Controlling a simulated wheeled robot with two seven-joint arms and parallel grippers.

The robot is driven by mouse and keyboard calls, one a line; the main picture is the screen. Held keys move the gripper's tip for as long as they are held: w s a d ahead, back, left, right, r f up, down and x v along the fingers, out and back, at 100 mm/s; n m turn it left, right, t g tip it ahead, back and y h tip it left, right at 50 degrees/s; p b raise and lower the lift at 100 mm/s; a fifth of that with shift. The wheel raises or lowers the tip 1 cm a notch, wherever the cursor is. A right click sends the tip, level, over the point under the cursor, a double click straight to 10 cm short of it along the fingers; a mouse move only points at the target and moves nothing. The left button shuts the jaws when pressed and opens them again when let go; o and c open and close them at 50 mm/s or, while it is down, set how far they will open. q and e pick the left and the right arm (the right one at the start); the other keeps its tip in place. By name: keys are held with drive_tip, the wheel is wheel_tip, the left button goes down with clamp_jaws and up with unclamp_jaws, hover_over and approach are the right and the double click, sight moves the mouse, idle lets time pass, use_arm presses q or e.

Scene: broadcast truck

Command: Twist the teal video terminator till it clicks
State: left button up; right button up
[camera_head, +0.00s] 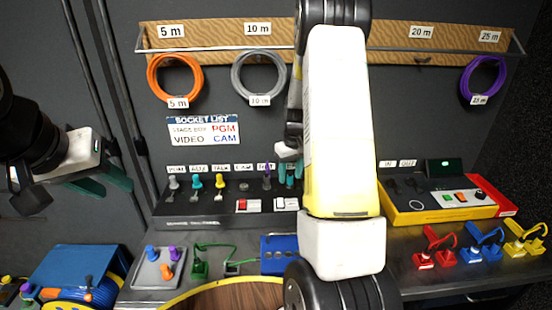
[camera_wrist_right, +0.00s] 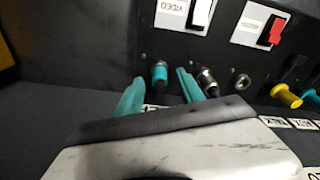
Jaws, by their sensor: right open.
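In the right wrist view, which shows the panel upside down, the teal video terminator (camera_wrist_right: 159,74) sits on the panel by the VIDEO label. My right gripper (camera_wrist_right: 158,88) is open, its teal fingers on either side of the terminator; I cannot tell whether either touches it. In the head view my right gripper (camera_head: 290,172) is at the panel, partly behind my own arm, and I cannot separate the terminator from the fingers there. My left gripper (camera_head: 106,184) is open and empty at the left, away from the panel.
A purple-and-silver connector (camera_wrist_right: 208,83) stands close beside one right finger. The socket panel (camera_head: 230,222) also carries a similar teal connector (camera_head: 196,181), a yellow connector (camera_head: 220,180) and a red switch (camera_head: 242,204). A yellow-edged unit (camera_head: 400,216) stands to the right.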

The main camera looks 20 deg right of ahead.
drive_tip(key=shift+f, duration=0.5)
clamp_jaws()
drive_tip(key=c, duration=0.9)
unclamp_jaws()
drive_tip(key=shift+c, duration=0.2)
clamp_jaws()
drive_tip(key=m, duration=0.3)
drive_tip(key=shift+m, duration=0.3)
drive_tip(key=shift+a+m+h, duration=0.1)
drive_tip(key=shift+m+h, duration=0.3)
drive_tip(key=shift+m, duration=1.3)
